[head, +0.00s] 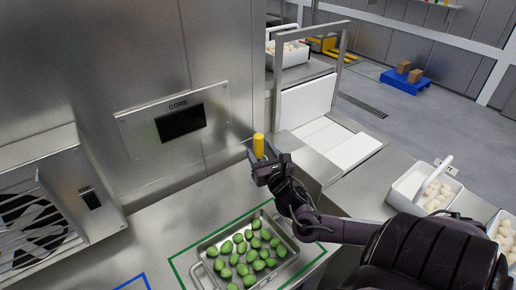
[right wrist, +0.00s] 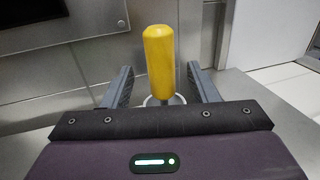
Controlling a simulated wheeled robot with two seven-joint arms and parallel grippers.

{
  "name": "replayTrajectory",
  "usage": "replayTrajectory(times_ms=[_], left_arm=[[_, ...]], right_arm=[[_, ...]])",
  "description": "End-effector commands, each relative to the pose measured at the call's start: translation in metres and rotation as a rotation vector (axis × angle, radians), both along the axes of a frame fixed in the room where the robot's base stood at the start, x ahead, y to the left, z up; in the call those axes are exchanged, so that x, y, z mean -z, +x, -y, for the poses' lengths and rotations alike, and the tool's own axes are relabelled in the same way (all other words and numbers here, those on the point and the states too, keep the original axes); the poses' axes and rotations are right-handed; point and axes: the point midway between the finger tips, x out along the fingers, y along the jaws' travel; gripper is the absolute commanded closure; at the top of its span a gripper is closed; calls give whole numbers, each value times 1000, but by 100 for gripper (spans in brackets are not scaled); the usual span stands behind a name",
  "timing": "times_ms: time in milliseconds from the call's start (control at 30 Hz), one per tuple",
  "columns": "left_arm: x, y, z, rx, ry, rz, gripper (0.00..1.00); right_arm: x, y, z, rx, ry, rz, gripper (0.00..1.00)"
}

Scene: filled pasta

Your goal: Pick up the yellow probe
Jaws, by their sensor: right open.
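The yellow probe (head: 258,146) stands upright at the back of the steel counter, by the wall, in the head view. In the right wrist view the probe (right wrist: 159,62) shows as a yellow handle above a metal ring or holder, whose lower part is hidden by my gripper body. My right gripper (head: 262,170) is at the probe. Its two fingers (right wrist: 160,86) are open, one on each side of the probe, with a visible gap to each. My left gripper is not in view.
A steel tray (head: 204,252) of green filled pasta lies on the counter inside a green outline. A wall panel marked CORE (head: 135,127) is at the left of the probe. White bins of pale pieces (head: 408,188) stand at the right. A fan unit (head: 60,170) is at far left.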

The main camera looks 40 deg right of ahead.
Motion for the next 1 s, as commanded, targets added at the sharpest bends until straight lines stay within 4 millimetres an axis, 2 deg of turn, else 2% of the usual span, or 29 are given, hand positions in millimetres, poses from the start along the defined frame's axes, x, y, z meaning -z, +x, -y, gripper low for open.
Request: replayTrajectory(times_ms=[167, 400, 700, 1000], left_arm=[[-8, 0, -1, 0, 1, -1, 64], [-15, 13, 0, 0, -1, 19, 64], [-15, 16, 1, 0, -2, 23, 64], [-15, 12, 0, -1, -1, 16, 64]], right_arm=[[-2, 19, 9, 2, 2, 2, 46], [0, 45, 19, 1, 3, 1, 46], [2, 49, 20, -2, 4, -2, 46], [2, 48, 20, -1, 4, -2, 86]])
